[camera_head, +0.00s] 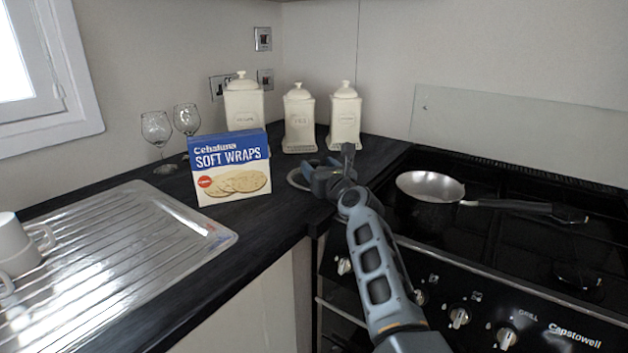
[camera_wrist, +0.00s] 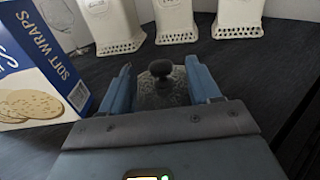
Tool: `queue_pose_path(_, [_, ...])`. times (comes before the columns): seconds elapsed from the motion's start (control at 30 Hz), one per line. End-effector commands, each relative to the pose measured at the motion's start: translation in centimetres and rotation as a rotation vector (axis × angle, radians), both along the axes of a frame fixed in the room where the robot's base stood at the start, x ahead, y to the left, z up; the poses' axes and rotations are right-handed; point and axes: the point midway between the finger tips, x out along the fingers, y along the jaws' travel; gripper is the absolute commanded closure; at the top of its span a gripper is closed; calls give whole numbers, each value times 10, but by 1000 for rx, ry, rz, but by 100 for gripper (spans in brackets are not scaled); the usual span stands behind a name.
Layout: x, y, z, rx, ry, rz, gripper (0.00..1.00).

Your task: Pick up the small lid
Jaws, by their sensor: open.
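The small lid (camera_wrist: 150,98) lies on the dark worktop, grey with a round black knob (camera_wrist: 161,69) on top. In the wrist view the knob stands between the two fingers of my gripper (camera_wrist: 158,72), with a gap on each side. The fingers are open and hold nothing. In the head view my gripper (camera_head: 330,168) is low over the worktop corner, and only the pale left rim of the lid (camera_head: 294,180) shows beside it. The rest of the lid is hidden behind my gripper there.
A Soft Wraps box (camera_head: 232,168) stands close left of my gripper. Three cream canisters (camera_head: 299,120) stand behind it, and two wine glasses (camera_head: 157,130) at the back left. The hob holds a saucepan (camera_head: 430,187) to the right. A metal drainer (camera_head: 110,260) is at left.

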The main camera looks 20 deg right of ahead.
Motion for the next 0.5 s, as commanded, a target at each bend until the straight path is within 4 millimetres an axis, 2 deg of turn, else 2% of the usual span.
queue_pose_path(0.17, [15, 1, -2, 0, 1, 0, 38])
queue_pose_path(0.43, [17, 1, 0, 0, 0, 0, 38])
queue_pose_path(0.5, [17, 1, 0, 0, 0, 0, 44])
